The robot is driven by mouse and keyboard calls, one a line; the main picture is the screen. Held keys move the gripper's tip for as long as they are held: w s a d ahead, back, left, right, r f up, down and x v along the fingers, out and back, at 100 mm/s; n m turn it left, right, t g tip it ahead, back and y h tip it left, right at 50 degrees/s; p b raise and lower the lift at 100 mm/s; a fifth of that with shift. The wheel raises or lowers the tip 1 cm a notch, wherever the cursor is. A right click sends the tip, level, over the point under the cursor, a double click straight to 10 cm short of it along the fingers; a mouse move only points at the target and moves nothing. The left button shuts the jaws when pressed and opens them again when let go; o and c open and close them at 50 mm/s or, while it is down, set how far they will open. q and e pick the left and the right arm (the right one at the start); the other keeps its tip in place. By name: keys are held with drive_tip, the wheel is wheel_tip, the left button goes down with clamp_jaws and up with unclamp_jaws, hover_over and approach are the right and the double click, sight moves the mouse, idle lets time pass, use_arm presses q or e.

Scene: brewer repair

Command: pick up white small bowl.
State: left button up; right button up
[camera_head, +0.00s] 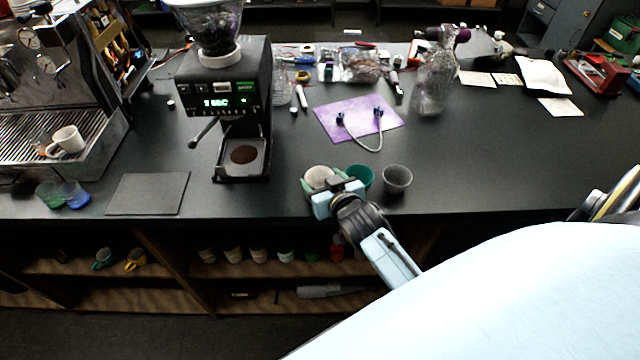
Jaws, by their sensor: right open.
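The white small bowl (318,176) stands near the front edge of the black counter, partly hidden by my right gripper. My right gripper (322,181) reaches in from the lower right and is open. Its fingertips appear on either side of the white bowl. I cannot tell whether they touch it. My left gripper is not in view.
A teal bowl (361,176) and a grey bowl (397,179) stand close to the right of the gripper. A coffee grinder (226,110) stands at the left, beside a dark mat (148,194). A purple sheet (352,118) lies behind. The counter's right side (490,150) is mostly clear.

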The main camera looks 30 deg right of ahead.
drive_tip(key=shift+x, duration=0.85)
drive_tip(key=shift+c, duration=0.3)
drive_tip(key=c, duration=0.6)
